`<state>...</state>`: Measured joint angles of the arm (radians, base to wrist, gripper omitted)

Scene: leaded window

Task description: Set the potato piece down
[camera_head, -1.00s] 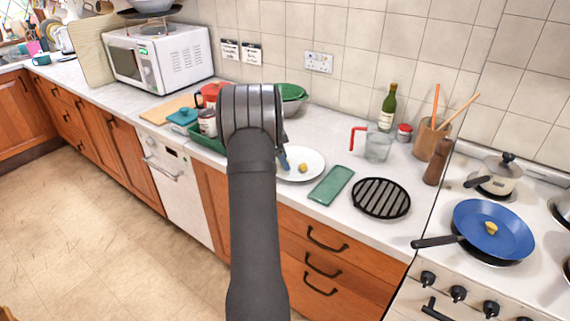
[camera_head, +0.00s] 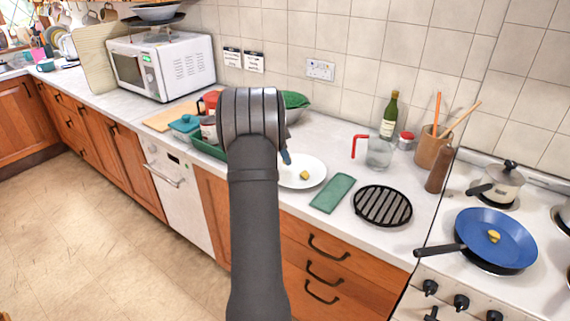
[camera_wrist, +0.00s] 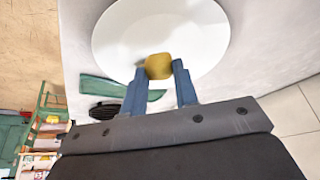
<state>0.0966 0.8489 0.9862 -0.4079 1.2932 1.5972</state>
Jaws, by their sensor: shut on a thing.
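In the wrist view a yellow potato piece (camera_wrist: 158,66) is between the two blue fingertips of my gripper (camera_wrist: 159,68), shut on it. The white plate (camera_wrist: 115,35) lies behind it. In the head view one blue finger of my gripper (camera_head: 287,159) shows over the left part of the plate (camera_head: 318,168); my arm hides the rest. A yellow piece (camera_head: 304,175) appears on the plate to the right of that finger; I cannot tell whether it is the held one. Another yellow piece (camera_head: 494,237) lies in the blue pan (camera_head: 475,240) on the stove.
A green board (camera_head: 332,193) and a black trivet (camera_head: 383,206) lie right of the plate. A glass jug (camera_head: 379,152) with a red handle and a green bottle (camera_head: 389,115) stand behind. A green tray (camera_head: 207,147) with jars is left of the plate.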

